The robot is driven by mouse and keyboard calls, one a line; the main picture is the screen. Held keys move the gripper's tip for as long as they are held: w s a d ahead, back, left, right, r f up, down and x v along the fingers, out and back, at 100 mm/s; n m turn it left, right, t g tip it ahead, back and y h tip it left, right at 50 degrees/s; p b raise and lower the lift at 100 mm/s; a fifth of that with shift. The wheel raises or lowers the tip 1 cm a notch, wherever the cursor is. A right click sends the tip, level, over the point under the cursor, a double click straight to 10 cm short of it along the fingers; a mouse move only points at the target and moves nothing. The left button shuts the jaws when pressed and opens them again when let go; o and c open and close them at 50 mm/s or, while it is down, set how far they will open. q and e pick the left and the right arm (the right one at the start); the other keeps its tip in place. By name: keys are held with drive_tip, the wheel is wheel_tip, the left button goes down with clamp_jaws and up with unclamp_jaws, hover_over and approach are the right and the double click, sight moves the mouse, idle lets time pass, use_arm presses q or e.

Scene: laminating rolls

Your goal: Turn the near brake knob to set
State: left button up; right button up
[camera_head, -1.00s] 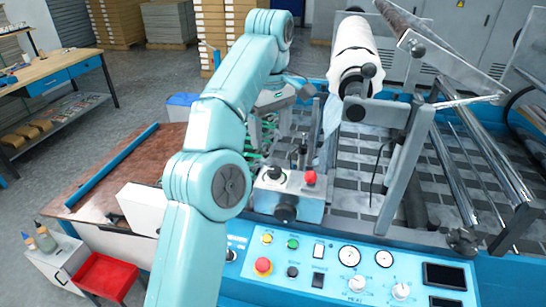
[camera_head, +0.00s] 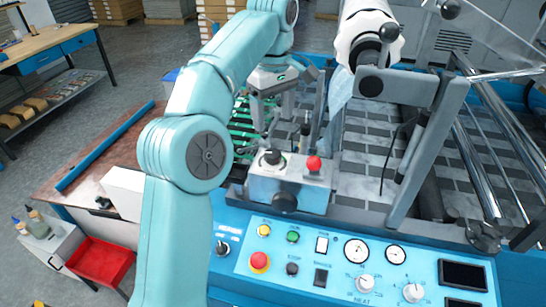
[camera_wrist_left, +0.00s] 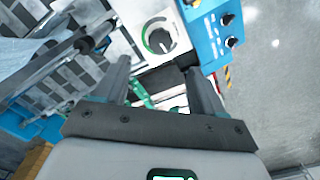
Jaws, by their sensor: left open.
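A grey control box (camera_head: 262,186) stands behind the blue console. On its top a black knob (camera_head: 272,157) sits at the left and a red knob (camera_head: 314,163) at the right. In the left wrist view a dark knob (camera_wrist_left: 160,40) with a green arc around it is on a pale plate, just beyond the fingertips. I take it to be the brake knob. My left gripper (camera_wrist_left: 156,68) is open, its two fingers apart with nothing between them. In the head view my left gripper (camera_head: 275,118) is above and behind the box, apart from the black knob. My right gripper is not in view.
The blue console (camera_head: 335,252) has buttons, gauges and small knobs along the front. A grey frame arm (camera_head: 425,135) and a white roll (camera_head: 368,35) stand right of my gripper. A red tray (camera_head: 98,262) and a wooden bench (camera_head: 60,50) are at the left.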

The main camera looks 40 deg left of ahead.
sight(272, 153)
use_arm(q)
wheel_tip(272, 153, down, 10)
drive_tip(key=b, duration=0.2)
drive_tip(key=shift+s+a+r+b, duration=0.15)
drive_tip(key=shift+b, duration=0.25)
drive_tip(key=shift+s+a, duration=0.1)
drive_tip(key=shift+w+d+f, duration=0.25)
drive_tip(key=shift+w+d, duration=0.05)
drive_tip(key=shift+w, duration=0.05)
drive_tip(key=shift+s+a, duration=0.2)
drive_tip(key=c, duration=0.9)
drive_tip(key=shift+c, duration=0.8)
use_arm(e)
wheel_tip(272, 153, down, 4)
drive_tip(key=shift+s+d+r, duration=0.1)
